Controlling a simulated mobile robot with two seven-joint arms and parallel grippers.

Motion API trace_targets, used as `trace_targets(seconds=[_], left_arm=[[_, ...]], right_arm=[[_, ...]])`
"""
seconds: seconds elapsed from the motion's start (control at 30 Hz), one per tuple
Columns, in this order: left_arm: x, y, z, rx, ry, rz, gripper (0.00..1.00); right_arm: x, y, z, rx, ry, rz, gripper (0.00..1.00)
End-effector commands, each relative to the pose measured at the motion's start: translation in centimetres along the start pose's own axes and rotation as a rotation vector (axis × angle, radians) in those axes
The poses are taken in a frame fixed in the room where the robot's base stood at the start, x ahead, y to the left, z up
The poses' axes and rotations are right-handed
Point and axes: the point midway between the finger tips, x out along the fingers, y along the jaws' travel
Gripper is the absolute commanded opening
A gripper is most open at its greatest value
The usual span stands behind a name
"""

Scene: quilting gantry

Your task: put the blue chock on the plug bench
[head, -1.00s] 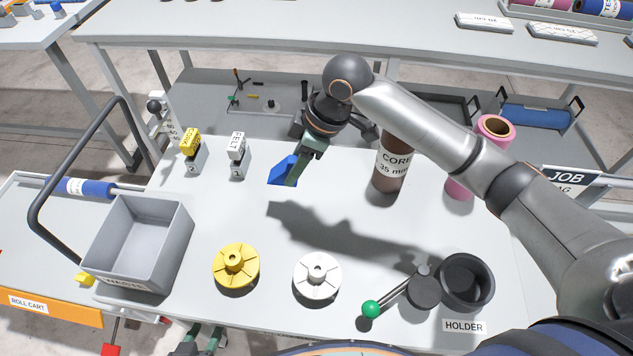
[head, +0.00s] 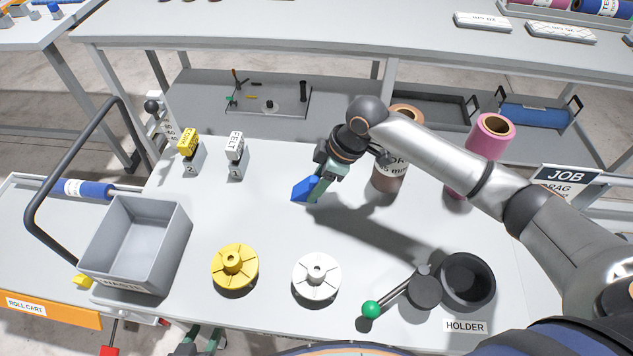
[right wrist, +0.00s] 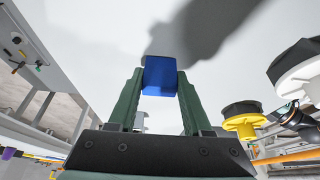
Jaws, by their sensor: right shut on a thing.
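The blue chock (head: 302,190) is held by my right gripper (head: 311,189), which is shut on it over the white table (head: 260,215). In the right wrist view the chock (right wrist: 160,76) sits between the two green fingertips, above the pale surface. The arm's shadow falls on the table. I see no label naming the plug bench; this white table carries a yellow flanged disc (head: 235,266) and a white flanged disc (head: 316,277). My left gripper (head: 203,342) shows only in part at the bottom edge, its green fingers apart and empty.
A grey bin (head: 137,245) stands at the left. Two small labelled blocks stand at the back left. A brown core (head: 388,178) and a pink roll (head: 487,142) stand right of the chock. A black holder (head: 467,282) and a green-knobbed crank (head: 371,309) are at front right.

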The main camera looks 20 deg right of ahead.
Motion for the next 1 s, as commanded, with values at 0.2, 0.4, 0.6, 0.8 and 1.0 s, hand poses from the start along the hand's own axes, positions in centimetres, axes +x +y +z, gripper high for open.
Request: trace_targets(seconds=[0.2, 0.4, 0.6, 0.8, 1.0], left_arm=[[0.0, 0.0, 0.0, 0.0, 0.001, 0.0, 0.5], [0.0, 0.0, -0.1, 0.0, 0.001, 0.0, 0.5], [0.0, 0.0, -0.1, 0.0, 0.001, 0.0, 0.5], [-0.1, 0.0, -0.2, 0.0, 0.001, 0.0, 0.5], [-0.4, 0.0, -0.6, 0.0, 0.001, 0.0, 0.5]], right_arm=[[0.2, 0.0, 0.1, 0.0, 0.0, -0.001, 0.61], [0.2, 0.0, 0.1, 0.0, 0.0, -0.001, 0.79], [0.2, 0.0, 0.0, 0.0, 0.0, 0.0, 0.79], [-1.7, 0.1, -0.1, 0.0, 0.001, 0.003, 0.79], [-6.0, 0.1, -0.1, -0.001, 0.001, 0.005, 0.79]])
